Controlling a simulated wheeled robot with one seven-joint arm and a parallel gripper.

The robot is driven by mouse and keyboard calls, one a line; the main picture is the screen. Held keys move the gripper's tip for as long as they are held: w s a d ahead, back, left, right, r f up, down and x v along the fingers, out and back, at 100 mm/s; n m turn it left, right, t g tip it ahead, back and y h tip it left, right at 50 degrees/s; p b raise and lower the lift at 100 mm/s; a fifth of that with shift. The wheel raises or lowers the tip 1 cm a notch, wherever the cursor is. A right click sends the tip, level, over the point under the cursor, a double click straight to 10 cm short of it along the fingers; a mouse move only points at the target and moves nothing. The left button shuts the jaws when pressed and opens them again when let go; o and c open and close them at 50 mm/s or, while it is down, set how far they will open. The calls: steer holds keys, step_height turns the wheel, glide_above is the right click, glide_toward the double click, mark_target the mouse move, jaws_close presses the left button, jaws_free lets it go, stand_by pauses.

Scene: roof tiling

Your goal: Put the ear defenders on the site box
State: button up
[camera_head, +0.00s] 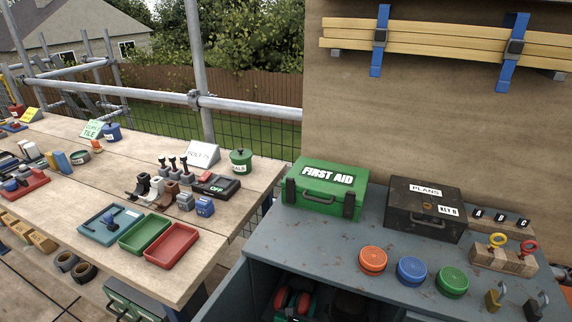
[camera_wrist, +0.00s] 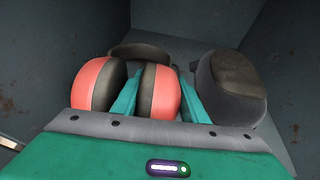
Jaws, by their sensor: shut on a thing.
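The ear defenders (camera_wrist: 97,84) have two red cups with dark pads and a dark band behind them. They are inside the open front of the grey-blue site box (camera_head: 300,245), and their red cups (camera_head: 281,298) show at the bottom of the head view. My gripper (camera_wrist: 160,98) has its teal fingers on either side of the right-hand cup and is shut on it. The lower part of the cups is hidden behind my gripper's body in the wrist view.
A dark rounded object (camera_wrist: 232,88) is close to the right of my gripper inside the box, between grey walls. On the box top are a green first aid case (camera_head: 326,188), a black plans case (camera_head: 422,208) and coloured round tubs (camera_head: 411,270). Bare top lies at front left.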

mark_target(300, 312)
steer(key=shift+v, duration=2.05)
steer(key=shift+w+r, duration=0.1)
